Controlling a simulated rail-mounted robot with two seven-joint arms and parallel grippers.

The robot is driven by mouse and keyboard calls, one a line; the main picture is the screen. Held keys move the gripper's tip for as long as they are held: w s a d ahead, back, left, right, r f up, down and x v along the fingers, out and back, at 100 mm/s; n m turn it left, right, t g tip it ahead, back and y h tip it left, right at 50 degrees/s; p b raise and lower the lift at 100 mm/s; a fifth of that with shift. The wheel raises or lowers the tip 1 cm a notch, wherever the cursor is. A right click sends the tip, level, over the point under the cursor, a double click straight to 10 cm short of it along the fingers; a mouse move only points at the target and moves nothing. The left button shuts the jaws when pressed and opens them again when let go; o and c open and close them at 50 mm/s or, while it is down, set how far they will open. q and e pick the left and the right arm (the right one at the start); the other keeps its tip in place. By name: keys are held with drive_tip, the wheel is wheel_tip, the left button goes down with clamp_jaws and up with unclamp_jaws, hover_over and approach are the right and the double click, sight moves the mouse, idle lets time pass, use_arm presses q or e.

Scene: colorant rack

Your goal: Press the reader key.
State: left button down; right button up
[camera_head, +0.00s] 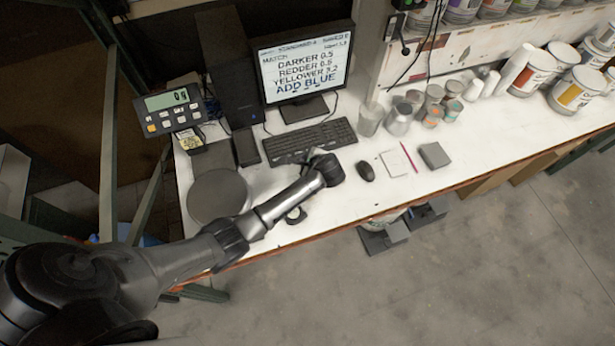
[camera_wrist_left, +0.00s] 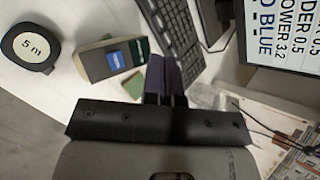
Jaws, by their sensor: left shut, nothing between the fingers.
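A small grey device with a blue patch and a dark end, apparently the reader (camera_wrist_left: 112,60), lies on the white bench in the left wrist view. Which part of it is the key is too small to tell. In the head view my left arm seems to hide it. My left gripper (camera_wrist_left: 164,72) is shut and empty, its fingers side by side just right of the device in the wrist view. They look apart from it. In the head view this gripper (camera_head: 317,156) is over the bench, in front of the keyboard (camera_head: 310,140). My right gripper is not in view.
A round tape measure (camera_wrist_left: 31,46) lies left of the device. The monitor (camera_head: 303,62) stands behind the keyboard. A mouse (camera_head: 365,171), a notepad (camera_head: 394,163) and a grey box (camera_head: 434,155) lie to the right. Cans (camera_head: 399,119) stand farther back.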

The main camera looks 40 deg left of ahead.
use_arm(q)
drive_tip(key=shift+f, duration=0.15)
wheel_tip(320, 180, down, 6)
drive_tip(key=b, duration=0.6)
drive_tip(key=shift+f, duration=0.2)
drive_tip(key=shift+f+b, duration=0.45)
drive_tip(key=shift+f, duration=0.6)
idle(1.0)
drive_tip(key=shift+f, duration=0.15)
